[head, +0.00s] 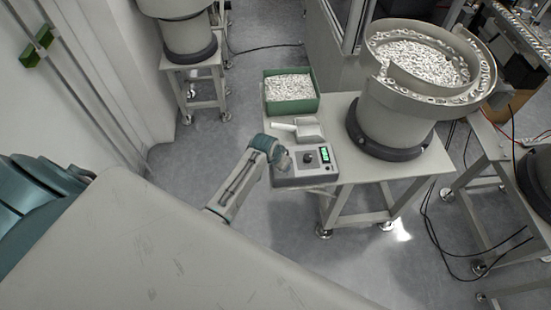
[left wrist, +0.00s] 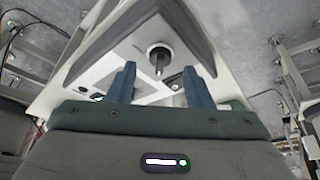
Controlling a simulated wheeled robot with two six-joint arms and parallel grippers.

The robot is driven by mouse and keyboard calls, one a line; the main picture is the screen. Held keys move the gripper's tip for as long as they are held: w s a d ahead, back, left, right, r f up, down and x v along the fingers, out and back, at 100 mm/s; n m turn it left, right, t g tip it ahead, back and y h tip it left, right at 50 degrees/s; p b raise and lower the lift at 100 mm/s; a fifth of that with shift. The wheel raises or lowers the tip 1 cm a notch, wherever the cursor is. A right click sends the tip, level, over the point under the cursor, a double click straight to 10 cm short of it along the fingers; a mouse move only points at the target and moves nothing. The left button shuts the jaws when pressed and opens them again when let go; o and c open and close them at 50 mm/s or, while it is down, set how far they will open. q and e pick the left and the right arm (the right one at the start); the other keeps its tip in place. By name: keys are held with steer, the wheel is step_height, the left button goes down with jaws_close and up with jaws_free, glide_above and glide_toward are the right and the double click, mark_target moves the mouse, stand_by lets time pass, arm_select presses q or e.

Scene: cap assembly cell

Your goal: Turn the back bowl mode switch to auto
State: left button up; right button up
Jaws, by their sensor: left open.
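A grey control box (head: 303,171) sits on the front left corner of a light table, beside a bowl feeder (head: 395,112). On its top are a black rotary switch (head: 307,158) and a green lit display (head: 325,155). My left gripper (head: 281,161) is over the left part of the box, left of the switch. In the left wrist view, its two blue fingers (left wrist: 159,72) are open and empty. The black switch (left wrist: 159,58) shows beyond and between the fingertips, apparently apart from them. The switch's labels are not readable. My right gripper is not in view.
A green bin of small white parts (head: 290,107) and a grey scoop (head: 309,130) stand behind the box. A second feeder (head: 187,38) stands at the back left. Cables (head: 436,225) hang and lie on the floor right of the table.

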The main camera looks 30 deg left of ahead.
arm_select(q)
steer(key=b+v, duration=0.2)
steer(key=v, duration=0.7)
steer(key=s+r+n+y, duration=0.1)
steer(key=s+r, duration=0.2)
steer(key=s, duration=1.1)
steer(key=s+r+y, duration=0.1)
steer(key=s+r, duration=0.2)
steer(key=s, duration=1)
steer(key=a+f+g+b, duration=0.25)
steer(key=f+b, duration=0.35)
steer(key=f, duration=3)
steer(key=s+a+f+b, duration=0.1)
steer(key=s+f+b, duration=0.2)
steer(key=s+f, duration=0.6)
steer(key=s+f+b, duration=0.2)
steer(key=s+f, duration=0.7)
steer(key=f, duration=0.7)
steer(key=shift+s+a+n+g+b, duration=0.3)
steer(key=shift+s+a+g+b, duration=0.1)
steer(key=shift+g, duration=0.05)
